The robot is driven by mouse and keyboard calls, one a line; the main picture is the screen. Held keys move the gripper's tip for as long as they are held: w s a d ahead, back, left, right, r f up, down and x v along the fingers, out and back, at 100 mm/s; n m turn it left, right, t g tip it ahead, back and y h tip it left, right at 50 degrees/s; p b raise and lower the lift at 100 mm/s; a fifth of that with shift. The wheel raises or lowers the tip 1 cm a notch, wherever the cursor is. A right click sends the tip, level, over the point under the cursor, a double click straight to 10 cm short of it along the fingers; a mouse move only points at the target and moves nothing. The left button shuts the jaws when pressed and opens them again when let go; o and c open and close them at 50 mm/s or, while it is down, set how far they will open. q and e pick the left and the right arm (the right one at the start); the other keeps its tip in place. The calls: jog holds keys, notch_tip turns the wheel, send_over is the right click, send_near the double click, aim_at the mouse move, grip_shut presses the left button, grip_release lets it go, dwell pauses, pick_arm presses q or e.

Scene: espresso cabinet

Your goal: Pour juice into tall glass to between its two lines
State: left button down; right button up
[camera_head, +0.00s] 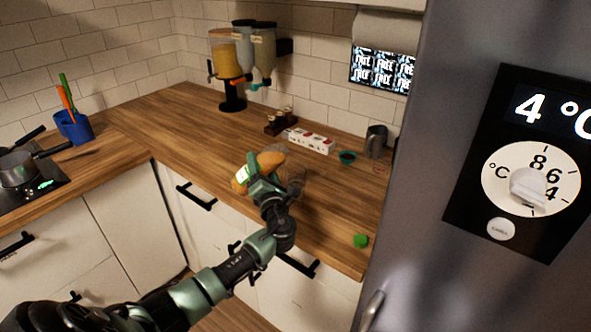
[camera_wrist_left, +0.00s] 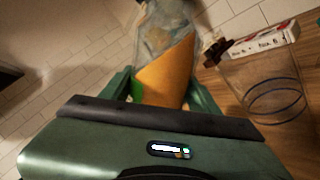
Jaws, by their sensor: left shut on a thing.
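My left gripper (camera_head: 262,178) is shut on a clear bottle of orange juice (camera_head: 270,160) above the wooden counter. In the left wrist view the juice bottle (camera_wrist_left: 165,75) sits between the green fingers, and its juice surface is slanted, so the bottle is tilted. The tall clear glass (camera_wrist_left: 262,80) stands on the counter to the right in that view, with two dark blue lines around it. I see no juice in it. In the head view the glass (camera_head: 297,183) is faint, just right of the gripper and partly hidden. The bottle's mouth is not clear. My right gripper is out of view.
A green cap (camera_head: 361,240) lies near the counter's front edge. The fridge (camera_head: 430,200) bounds the right.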

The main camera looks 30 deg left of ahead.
pick_arm(q)
jog(key=shift+s+a+r, duration=0.1)
jog(key=shift+s, duration=0.15)
jog(key=shift+w+a+m, duration=0.1)
jog(key=shift+m, duration=0.2)
jog(key=shift+s+m, duration=0.2)
jog(key=shift+m, duration=0.1)
jog(key=shift+w+a+f, duration=0.1)
jog(key=shift+w+f, duration=0.05)
jog(key=shift+f, duration=0.05)
jog(key=shift+r+m, duration=0.15)
jog(key=shift+m, duration=0.15)
jog(key=shift+s+r, duration=0.1)
jog(key=shift+s, duration=0.1)
jog(key=shift+a, duration=0.1)
jog(key=shift+w+m, duration=0.15)
jog(key=shift+m, duration=0.15)
